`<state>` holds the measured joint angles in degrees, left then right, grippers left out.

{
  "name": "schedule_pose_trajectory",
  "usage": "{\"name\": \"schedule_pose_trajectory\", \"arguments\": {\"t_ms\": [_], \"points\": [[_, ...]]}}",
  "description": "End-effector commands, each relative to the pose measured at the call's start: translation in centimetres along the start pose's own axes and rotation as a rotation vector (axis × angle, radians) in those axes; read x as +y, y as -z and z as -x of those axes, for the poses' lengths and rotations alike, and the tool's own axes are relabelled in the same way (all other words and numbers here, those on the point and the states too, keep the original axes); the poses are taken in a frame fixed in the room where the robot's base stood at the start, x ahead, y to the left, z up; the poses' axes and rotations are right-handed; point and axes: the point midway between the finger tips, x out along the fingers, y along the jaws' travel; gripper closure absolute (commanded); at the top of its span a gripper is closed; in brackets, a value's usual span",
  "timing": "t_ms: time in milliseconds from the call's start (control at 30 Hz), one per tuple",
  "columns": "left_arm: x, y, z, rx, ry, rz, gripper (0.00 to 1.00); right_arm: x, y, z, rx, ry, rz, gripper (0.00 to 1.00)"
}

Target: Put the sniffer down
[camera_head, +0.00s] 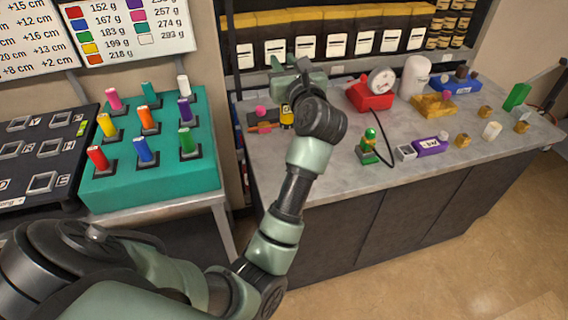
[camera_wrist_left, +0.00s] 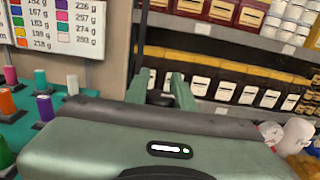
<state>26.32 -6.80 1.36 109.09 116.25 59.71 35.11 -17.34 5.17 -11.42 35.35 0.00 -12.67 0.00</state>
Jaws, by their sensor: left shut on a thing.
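My left gripper (camera_head: 278,70) is over the back left of the grey workbench. In the left wrist view, its two green fingers (camera_wrist_left: 162,84) are shut on a dark thing (camera_wrist_left: 160,98), mostly hidden behind the gripper body. In the head view, a small yellow and black device (camera_head: 286,116) shows just below the gripper, partly covered by my wrist. It looks like the sniffer, the thing held. I cannot tell whether it touches the bench. My right gripper is in neither view.
A pink-topped item (camera_head: 262,112) and an orange piece (camera_head: 264,127) lie left of the device. To the right stand a red gauge unit (camera_head: 372,95) with a cable, a green item (camera_head: 367,146) and a purple block (camera_head: 429,146). Shelves with boxes (camera_head: 335,46) rise behind. The bench's front left is clear.

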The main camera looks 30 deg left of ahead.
Motion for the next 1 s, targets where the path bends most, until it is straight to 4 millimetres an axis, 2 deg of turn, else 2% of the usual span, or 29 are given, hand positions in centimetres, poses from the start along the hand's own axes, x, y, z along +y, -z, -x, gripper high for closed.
{"name": "schedule_pose_trajectory", "arguments": {"t_ms": [167,400,500,767,1000], "points": [[0.1,4.5,0.0,0.002,0.000,-0.013,1.00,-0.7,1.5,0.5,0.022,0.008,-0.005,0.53],[0.1,10.8,0.0,0.000,0.001,-0.011,1.00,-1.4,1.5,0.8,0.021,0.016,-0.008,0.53],[0.0,12.8,0.0,-0.001,0.001,-0.008,1.00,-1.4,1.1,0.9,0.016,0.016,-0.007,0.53],[0.0,15.2,0.0,-0.001,0.001,-0.005,1.00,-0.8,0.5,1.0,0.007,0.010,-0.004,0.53],[0.0,18.6,0.0,-0.001,0.001,-0.004,1.00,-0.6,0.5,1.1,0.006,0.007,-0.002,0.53]]}}
